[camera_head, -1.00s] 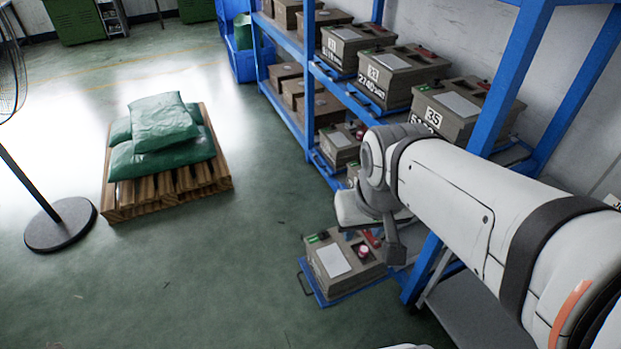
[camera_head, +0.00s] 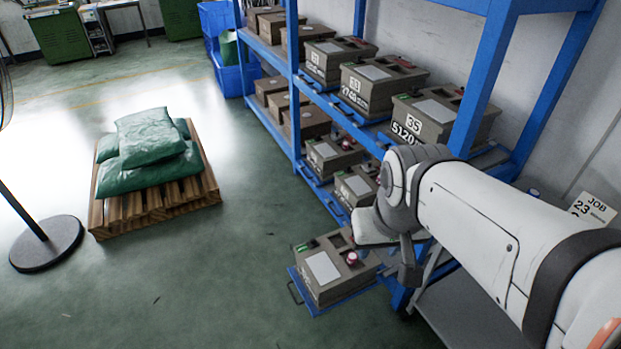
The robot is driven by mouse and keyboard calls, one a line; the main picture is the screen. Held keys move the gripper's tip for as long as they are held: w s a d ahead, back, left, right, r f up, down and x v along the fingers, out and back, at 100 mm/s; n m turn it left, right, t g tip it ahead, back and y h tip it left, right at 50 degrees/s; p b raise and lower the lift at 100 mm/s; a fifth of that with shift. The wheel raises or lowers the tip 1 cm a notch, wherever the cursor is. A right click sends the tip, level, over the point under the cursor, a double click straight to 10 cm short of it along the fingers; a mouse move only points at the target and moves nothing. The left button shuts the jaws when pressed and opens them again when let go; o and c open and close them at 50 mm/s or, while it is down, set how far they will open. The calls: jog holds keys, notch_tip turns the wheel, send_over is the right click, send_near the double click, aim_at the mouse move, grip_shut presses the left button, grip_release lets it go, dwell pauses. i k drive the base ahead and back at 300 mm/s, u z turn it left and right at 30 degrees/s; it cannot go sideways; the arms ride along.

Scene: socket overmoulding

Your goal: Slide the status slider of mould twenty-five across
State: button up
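A grey-brown mould (camera_head: 328,282) sits on a pulled-out blue tray (camera_head: 318,308) low in front of the rack. It has a blank pale plate on top, a small green patch (camera_head: 308,245) at its back left and a pinkish-red knob (camera_head: 352,258). No number shows on it, so I cannot tell if it is mould twenty-five. I cannot make out its status slider for certain. My gripper (camera_head: 410,274) hangs at the mould's right side in the picture, partly over its back right corner. I cannot tell whether they touch. Its fingers are too unclear to judge.
The blue rack (camera_head: 484,70) holds several similar moulds, one marked 35 (camera_head: 425,118). A rack post stands close to my arm. A pallet (camera_head: 150,212) with green sacks and a round fan base (camera_head: 46,244) stand left. A JOB 23 card (camera_head: 594,210) is at right. Open floor lies between.

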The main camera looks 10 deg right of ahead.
aim_at(312, 243)
jog(key=u, duration=0.05)
jog(key=i, duration=1)
jog(key=u, duration=0.6)
